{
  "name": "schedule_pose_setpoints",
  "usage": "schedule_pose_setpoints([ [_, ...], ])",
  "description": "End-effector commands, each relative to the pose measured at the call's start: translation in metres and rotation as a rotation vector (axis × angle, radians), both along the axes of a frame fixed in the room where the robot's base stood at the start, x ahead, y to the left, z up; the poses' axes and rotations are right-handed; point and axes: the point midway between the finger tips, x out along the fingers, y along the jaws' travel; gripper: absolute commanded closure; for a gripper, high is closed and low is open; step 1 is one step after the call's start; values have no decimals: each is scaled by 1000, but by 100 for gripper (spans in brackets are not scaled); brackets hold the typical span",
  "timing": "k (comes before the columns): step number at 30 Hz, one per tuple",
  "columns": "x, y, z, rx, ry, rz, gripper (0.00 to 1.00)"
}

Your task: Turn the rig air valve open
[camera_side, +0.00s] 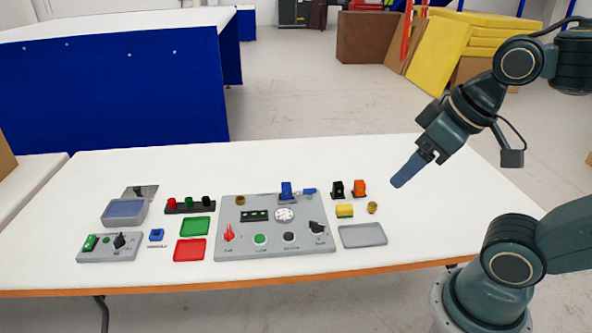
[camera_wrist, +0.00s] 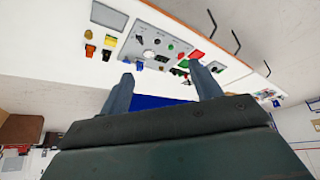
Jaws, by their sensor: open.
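The grey rig panel (camera_side: 270,243) lies on the white table. At its back edge is a blue valve (camera_side: 286,189) with a blue lever (camera_side: 309,191) pointing right. Both show small in the wrist view, where the blue valve (camera_wrist: 138,65) sits at the panel's edge. My gripper (camera_side: 398,183) is above the table, to the right of the panel and well apart from the valve. In the wrist view, my gripper (camera_wrist: 160,71) has its two fingers spread with nothing between them.
Black (camera_side: 337,189) and orange (camera_side: 359,187) parts, a yellow block (camera_side: 344,211) and a brass piece (camera_side: 373,207) stand right of the valve. A grey tray (camera_side: 362,235) lies in front of them. Green (camera_side: 195,226) and red (camera_side: 189,249) trays lie left. The table's right end is clear.

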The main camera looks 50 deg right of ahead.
Motion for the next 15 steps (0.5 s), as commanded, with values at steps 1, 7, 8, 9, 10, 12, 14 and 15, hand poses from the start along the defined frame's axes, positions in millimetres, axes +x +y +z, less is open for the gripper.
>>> schedule_pose_setpoints([
  [1, 0, 0, 0, 0, 0, 0, 36],
  [7, 6, 1, 2, -4, 4, 12, 36],
  [8, 8, 1, 3, -5, 6, 16, 36],
  [9, 11, 1, 4, -7, 8, 24, 36],
  [10, 14, 2, 4, -9, 10, 29, 36],
  [12, 24, 3, 7, -14, 14, 48, 36],
  [14, 33, 4, 9, -18, 20, 68, 36],
  [15, 41, 5, 10, -22, 24, 83, 36],
])
